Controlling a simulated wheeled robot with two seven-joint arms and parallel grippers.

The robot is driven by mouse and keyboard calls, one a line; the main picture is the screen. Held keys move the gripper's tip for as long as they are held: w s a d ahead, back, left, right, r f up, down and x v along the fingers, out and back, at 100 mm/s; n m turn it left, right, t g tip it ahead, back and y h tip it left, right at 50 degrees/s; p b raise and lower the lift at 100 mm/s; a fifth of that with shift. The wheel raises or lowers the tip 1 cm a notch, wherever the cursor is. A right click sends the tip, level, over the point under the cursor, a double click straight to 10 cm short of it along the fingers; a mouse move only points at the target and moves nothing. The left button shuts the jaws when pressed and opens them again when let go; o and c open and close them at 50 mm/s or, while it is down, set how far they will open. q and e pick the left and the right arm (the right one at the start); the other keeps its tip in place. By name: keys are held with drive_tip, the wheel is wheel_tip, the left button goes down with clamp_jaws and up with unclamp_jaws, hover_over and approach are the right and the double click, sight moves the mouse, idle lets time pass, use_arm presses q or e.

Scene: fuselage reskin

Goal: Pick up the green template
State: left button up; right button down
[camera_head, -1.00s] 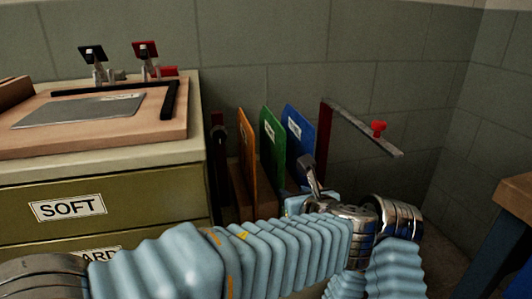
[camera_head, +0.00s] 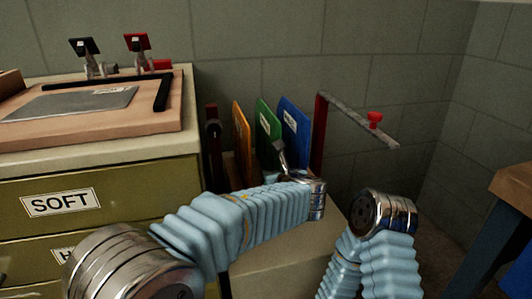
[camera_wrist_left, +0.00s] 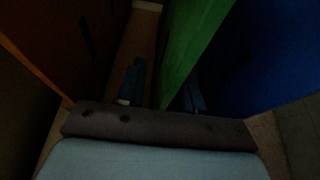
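The green template (camera_head: 266,129) stands upright in a rack between an orange template (camera_head: 242,140) and a blue template (camera_head: 294,132). It has a white label. My left gripper (camera_head: 281,155) is low at its near edge. In the dark left wrist view, the green template (camera_wrist_left: 192,50) runs between the two fingers of my left gripper (camera_wrist_left: 162,90), one on each side. The fingers look apart, and I cannot tell whether they touch it. The template's lower part is hidden behind my left arm in the head view. My right gripper is not in view.
A red post with a grey arm and red knob (camera_head: 374,119) stands right of the templates. A cabinet with a SOFT drawer (camera_head: 60,202) is at left, with a grey sheet (camera_head: 75,104) on its top board. A blue-legged table (camera_head: 505,225) is at right.

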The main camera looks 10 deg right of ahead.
use_arm(q)
clamp_jaws()
drive_tip(key=shift+r, duration=0.1)
idle(0.3)
